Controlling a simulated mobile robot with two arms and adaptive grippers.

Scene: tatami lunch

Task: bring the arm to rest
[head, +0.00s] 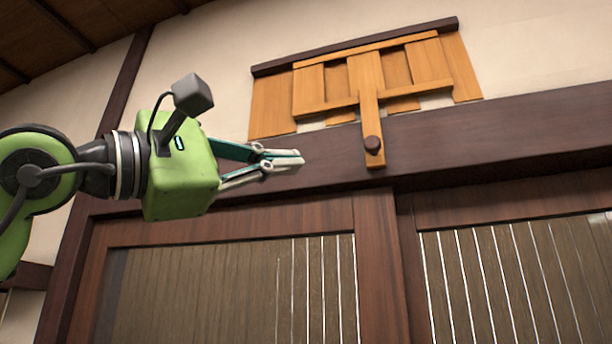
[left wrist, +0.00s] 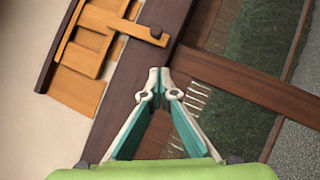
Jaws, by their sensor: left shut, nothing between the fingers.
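My left arm comes in from the left in the head view, green with dark joints. My left gripper (head: 300,159) is shut and empty, held out level in front of the dark wooden beam. In the left wrist view, the gripper's tips (left wrist: 159,72) meet, with nothing between them. The gripper is apart from the wooden vent shutter's handle (head: 367,110), which hangs to its right with a dark round knob (head: 373,144). My right gripper is not in view.
A slatted wooden vent shutter (head: 310,92) is on the pale wall above the beam (head: 480,130). Below the beam are dark-framed sliding doors (head: 375,255) with slatted panels. The left wrist view also shows the shutter (left wrist: 93,42) and a green strip (left wrist: 262,45) beyond the frame.

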